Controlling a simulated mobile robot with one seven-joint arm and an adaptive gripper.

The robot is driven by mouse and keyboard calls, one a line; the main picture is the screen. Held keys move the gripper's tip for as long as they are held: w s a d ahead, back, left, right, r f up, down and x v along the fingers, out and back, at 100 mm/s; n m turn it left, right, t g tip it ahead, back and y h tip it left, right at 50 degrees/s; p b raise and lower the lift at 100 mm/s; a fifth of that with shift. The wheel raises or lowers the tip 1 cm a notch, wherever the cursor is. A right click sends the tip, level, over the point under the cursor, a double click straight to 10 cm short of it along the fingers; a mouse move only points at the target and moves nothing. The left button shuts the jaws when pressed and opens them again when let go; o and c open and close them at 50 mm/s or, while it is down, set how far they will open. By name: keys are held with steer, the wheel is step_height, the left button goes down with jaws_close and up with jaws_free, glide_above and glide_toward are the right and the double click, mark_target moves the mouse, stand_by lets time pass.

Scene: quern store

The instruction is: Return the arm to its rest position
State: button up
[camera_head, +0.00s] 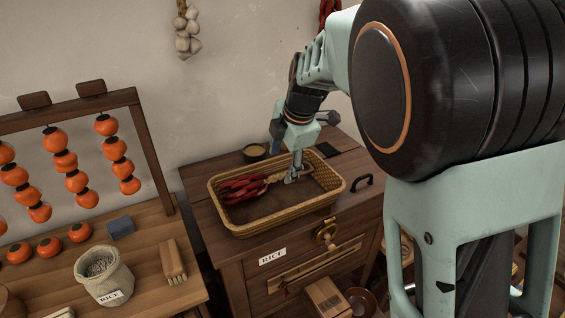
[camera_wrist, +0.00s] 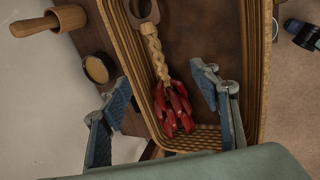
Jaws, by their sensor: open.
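My gripper (camera_head: 296,174) is over the right half of a woven basket (camera_head: 225,220) on a wooden chest. In the wrist view its two blue-padded fingers (camera_wrist: 160,82) are spread wide, with nothing gripped between them. A braid of red chillies (camera_head: 240,188) with a pale plaited stem lies in the basket. In the wrist view the braid (camera_wrist: 174,105) shows between the fingers, apart from both, with a ring at its stem end. My arm reaches forward and down from the right side of the head view. How high the fingers are above the basket floor is hard to tell.
The chest (camera_head: 234,263) bears a small bowl (camera_head: 255,152) behind the basket and a black handle (camera_head: 358,183) at right. A rack of orange fruit (camera_head: 75,182) and a sack (camera_head: 105,277) stand on the left table. Garlic (camera_head: 187,35) hangs on the wall.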

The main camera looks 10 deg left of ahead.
steer(key=p+v, duration=0.1)
steer(key=v, duration=0.3)
steer(key=shift+w+a, duration=0.15)
stand_by(0.4)
